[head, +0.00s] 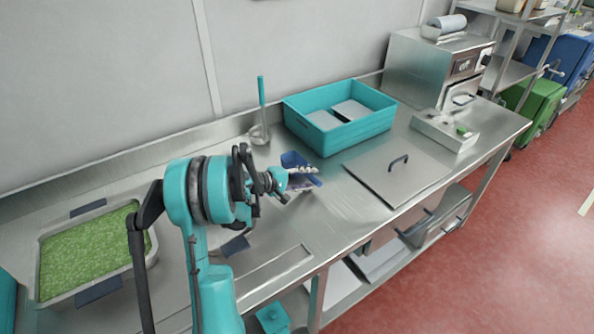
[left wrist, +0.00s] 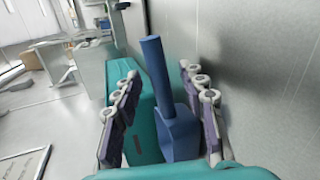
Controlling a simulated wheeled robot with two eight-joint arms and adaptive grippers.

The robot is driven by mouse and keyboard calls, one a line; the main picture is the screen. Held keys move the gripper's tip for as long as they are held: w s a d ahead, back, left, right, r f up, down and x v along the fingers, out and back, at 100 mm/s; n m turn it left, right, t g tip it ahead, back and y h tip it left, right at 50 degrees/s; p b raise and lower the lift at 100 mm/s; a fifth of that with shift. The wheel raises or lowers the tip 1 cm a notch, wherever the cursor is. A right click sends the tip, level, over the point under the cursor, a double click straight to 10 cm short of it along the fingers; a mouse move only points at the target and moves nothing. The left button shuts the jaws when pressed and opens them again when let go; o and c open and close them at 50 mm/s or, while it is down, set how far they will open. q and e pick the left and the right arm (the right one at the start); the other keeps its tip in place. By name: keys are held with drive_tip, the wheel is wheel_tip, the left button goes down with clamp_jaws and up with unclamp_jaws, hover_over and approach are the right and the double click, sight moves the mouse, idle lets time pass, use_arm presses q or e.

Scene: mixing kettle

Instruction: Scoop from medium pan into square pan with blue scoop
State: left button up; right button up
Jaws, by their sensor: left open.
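The blue scoop (head: 293,159) is on the steel counter, partly hidden by my left gripper (head: 303,177) in the head view. In the left wrist view, the scoop (left wrist: 178,135) has its handle pointing up between the two fingers of my left gripper (left wrist: 160,105). The fingers are apart, with visible gaps beside the scoop. A pan (head: 90,252) full of green bits sits at the left of the counter. I cannot clearly make out the square pan; my left arm hides part of the counter. My right gripper is out of view.
A teal crate (head: 335,142) stands behind and right of the scoop; a ladle with a teal handle (head: 262,105) is beside it. A flat steel lid (head: 372,180) and a small tray (head: 446,136) lie further right. The wall runs along the back.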

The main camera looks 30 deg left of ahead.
use_arm(q)
clamp_jaws()
drive_tip(key=shift+r, duration=0.15)
wheel_tip(320, 180, up, 6)
drive_tip(key=p, duration=0.4)
